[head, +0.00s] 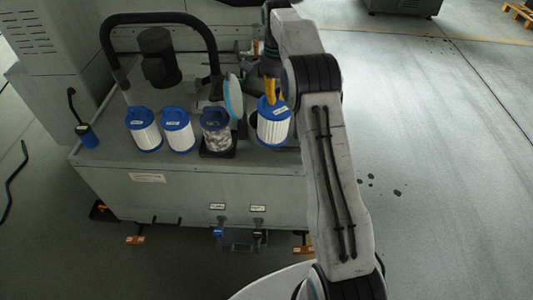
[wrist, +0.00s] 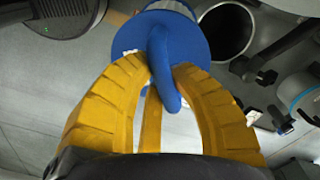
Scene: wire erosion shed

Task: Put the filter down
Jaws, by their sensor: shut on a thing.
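My gripper (head: 271,92) is shut on the blue handle of a white pleated filter (head: 273,125) with blue end caps. The filter hangs upright over the right part of the grey tank top. In the wrist view, my yellow fingers (wrist: 158,95) are on both sides of the curved handle (wrist: 162,65), with the blue cap (wrist: 190,35) beyond.
Two white filters (head: 144,130) (head: 178,131) stand at left on the tank top (head: 110,150). A greyish, soiled filter (head: 216,128) stands on a dark base beside the held one. A raised round lid (head: 234,95), a black motor (head: 158,58) and a black hose (head: 112,40) are behind.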

